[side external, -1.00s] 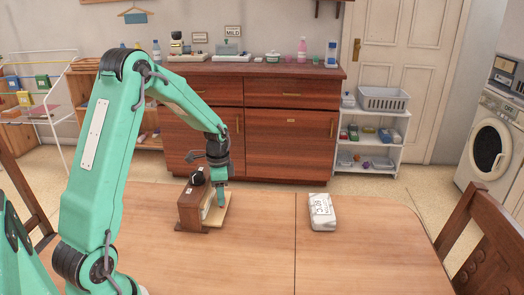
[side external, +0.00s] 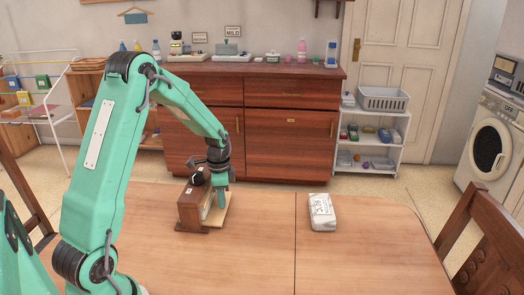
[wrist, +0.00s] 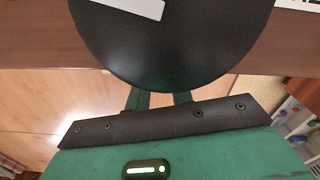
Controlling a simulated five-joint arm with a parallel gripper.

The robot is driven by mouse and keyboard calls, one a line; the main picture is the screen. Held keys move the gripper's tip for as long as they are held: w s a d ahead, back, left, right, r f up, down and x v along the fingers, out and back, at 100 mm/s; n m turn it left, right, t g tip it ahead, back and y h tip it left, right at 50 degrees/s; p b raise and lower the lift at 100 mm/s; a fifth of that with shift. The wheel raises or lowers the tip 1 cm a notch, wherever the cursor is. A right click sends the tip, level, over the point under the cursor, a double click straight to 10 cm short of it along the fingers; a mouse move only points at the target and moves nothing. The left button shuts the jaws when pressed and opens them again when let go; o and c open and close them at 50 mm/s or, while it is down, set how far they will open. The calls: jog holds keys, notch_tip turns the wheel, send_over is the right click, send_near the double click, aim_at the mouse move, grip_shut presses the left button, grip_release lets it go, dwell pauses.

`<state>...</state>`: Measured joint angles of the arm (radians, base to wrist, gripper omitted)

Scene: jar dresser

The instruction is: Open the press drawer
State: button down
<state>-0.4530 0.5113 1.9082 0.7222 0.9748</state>
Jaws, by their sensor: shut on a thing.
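The press is a small brown wooden box (side external: 192,207) with a black rounded top part (side external: 197,178), standing on the table left of centre. A pale wooden drawer (side external: 213,217) shows low along its right side, partly out. My gripper (side external: 221,204) points down at the right side of the press, shut with its fingertips at the drawer. The held part is hidden behind the fingers. In the wrist view a large black disc (wrist: 172,45) covers the upper middle, and my green fingers (wrist: 160,100) show only in part below it.
A white labelled packet (side external: 321,212) lies on the table (side external: 360,255) to the right. The table front is clear. Behind stands a red-brown dresser (side external: 290,130) with jars and bottles on top. A chair (side external: 488,245) is at the right edge.

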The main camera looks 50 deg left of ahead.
jog(key=w+d, duration=0.7)
jog(key=shift+w+d, duration=0.25)
jog(key=shift+w, duration=0.05)
jog(key=c, duration=1.2)
grip_release()
jog(key=shift+r, duration=0.15)
notch_tip(320, 180, up, 8)
